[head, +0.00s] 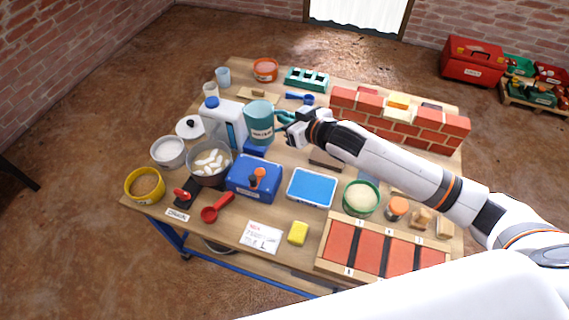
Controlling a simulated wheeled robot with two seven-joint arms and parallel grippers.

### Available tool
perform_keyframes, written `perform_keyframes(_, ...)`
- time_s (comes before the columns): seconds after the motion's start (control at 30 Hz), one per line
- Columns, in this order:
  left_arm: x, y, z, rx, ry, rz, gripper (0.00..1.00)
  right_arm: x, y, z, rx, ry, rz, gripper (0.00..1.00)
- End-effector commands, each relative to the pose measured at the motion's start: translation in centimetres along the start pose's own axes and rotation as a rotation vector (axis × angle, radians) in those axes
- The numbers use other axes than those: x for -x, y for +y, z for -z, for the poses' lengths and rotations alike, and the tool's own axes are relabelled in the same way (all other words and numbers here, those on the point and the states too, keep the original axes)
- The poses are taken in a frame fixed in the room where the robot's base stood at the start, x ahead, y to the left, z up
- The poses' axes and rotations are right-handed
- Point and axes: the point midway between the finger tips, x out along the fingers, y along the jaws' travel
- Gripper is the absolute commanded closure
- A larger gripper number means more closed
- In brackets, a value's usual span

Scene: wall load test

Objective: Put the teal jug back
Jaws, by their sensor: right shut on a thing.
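The teal jug (260,123) with a pale label shows near the middle of the workbench. My right gripper (288,120) is shut on its handle at the jug's right side. The jug looks upright and seems held above a blue block (254,147), but I cannot tell whether it touches anything below. It stands close to the white jerrycan with the blue cap (221,124), partly overlapping it in the picture. My left gripper does not show.
A pot with white pieces (210,163), a blue box (253,178) and a blue-topped scale (311,188) stand in front. A small brick wall (400,118) stands at right behind my arm. A green bowl (361,198) and a tray with red panels (372,250) are nearer. Bare wood shows around the blue spoon.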

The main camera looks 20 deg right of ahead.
Motion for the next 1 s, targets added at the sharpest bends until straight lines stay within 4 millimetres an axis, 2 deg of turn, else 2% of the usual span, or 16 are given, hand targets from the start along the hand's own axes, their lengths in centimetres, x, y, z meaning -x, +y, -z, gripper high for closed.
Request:
perform_keyframes(0.03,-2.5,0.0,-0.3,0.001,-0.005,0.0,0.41,-1.9,-1.7,2.2,0.008,-0.002,0.0,1.0)
perform_keyframes(0.1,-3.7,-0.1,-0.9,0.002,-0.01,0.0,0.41,-3.4,-3.6,3.4,0.007,-0.004,-0.004,1.0)
perform_keyframes(0.3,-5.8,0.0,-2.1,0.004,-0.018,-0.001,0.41,-5.8,-8.3,4.9,-0.004,-0.004,0.008,1.0)
perform_keyframes(0.4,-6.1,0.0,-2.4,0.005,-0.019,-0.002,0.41,-6.2,-9.8,5.1,-0.01,-0.003,0.016,1.0)
perform_keyframes(0.47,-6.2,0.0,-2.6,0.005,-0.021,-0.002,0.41,-6.4,-10.3,5.3,-0.013,-0.003,0.019,1.0)
perform_keyframes(0.57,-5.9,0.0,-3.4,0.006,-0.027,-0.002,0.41,-7.0,-10.6,6.5,-0.016,0.001,0.021,1.0)
perform_keyframes(0.7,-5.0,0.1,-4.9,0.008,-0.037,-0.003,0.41,-7.9,-10.6,8.8,-0.018,0.001,0.019,1.0)
perform_keyframes(1.0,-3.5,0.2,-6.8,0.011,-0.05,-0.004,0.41,-9.1,-10.6,11.8,-0.016,0.001,0.019,1.0)
